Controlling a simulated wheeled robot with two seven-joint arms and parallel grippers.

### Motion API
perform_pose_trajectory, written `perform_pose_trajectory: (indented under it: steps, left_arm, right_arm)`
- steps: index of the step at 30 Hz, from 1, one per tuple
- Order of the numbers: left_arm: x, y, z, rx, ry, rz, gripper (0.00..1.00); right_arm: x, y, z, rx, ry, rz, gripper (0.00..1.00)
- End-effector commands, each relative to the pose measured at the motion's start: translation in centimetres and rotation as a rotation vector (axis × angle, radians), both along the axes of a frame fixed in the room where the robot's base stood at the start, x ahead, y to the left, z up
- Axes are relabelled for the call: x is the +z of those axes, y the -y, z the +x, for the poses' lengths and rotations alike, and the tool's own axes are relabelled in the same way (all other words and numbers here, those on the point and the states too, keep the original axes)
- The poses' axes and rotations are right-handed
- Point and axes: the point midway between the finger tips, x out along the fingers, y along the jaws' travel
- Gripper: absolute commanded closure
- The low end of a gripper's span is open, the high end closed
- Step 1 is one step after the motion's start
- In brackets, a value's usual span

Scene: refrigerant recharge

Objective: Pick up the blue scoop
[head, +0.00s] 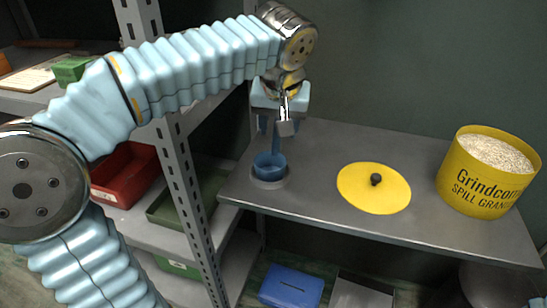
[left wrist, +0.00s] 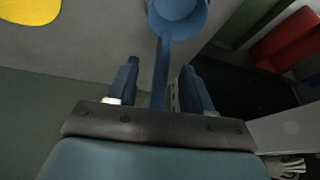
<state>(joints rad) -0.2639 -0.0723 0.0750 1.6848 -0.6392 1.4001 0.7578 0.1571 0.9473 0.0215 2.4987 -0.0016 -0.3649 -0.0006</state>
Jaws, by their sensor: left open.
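The blue scoop (head: 270,164) stands in a round grey holder (head: 269,180) near the left end of the grey shelf top, its handle rising toward my left gripper. My left gripper (head: 276,126) is above the bowl, pointing down, and partly hides the handle in the head view. In the left wrist view the scoop's bowl (left wrist: 179,14) is at the top, and its handle runs down between the two blue fingers of the open gripper (left wrist: 160,66). Gaps show on both sides of the handle.
A yellow lid (head: 374,188) with a black knob lies right of the scoop. A yellow tub (head: 490,172) of pale granules stands at the far right. A grey rack post (head: 188,195) and red bin (head: 122,174) are at left. The shelf between scoop and lid is clear.

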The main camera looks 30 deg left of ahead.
Motion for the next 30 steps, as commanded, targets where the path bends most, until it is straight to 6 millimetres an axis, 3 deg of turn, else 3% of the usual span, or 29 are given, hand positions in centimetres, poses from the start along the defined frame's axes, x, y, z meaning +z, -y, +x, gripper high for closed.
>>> perform_pose_trajectory:
  steps: [9,17,27,30]
  left_arm:
    - [-4.2,-1.2,1.4,0.001,-0.002,0.001,0.49]
    - [-4.4,-1.3,1.5,0.000,0.000,0.001,0.49]
    - [-4.4,-1.3,1.5,0.000,0.000,0.001,1.00]
    - [-4.3,-1.3,1.5,0.000,0.000,0.000,1.00]
  right_arm:
    - [-0.4,0.1,0.1,-0.003,0.001,-0.002,0.57]
    - [-0.4,0.1,0.1,-0.003,0.002,-0.002,0.57]
    - [-0.4,0.1,0.1,-0.003,0.002,-0.002,0.57]
    - [-0.4,0.1,0.1,-0.003,0.002,-0.002,0.57]
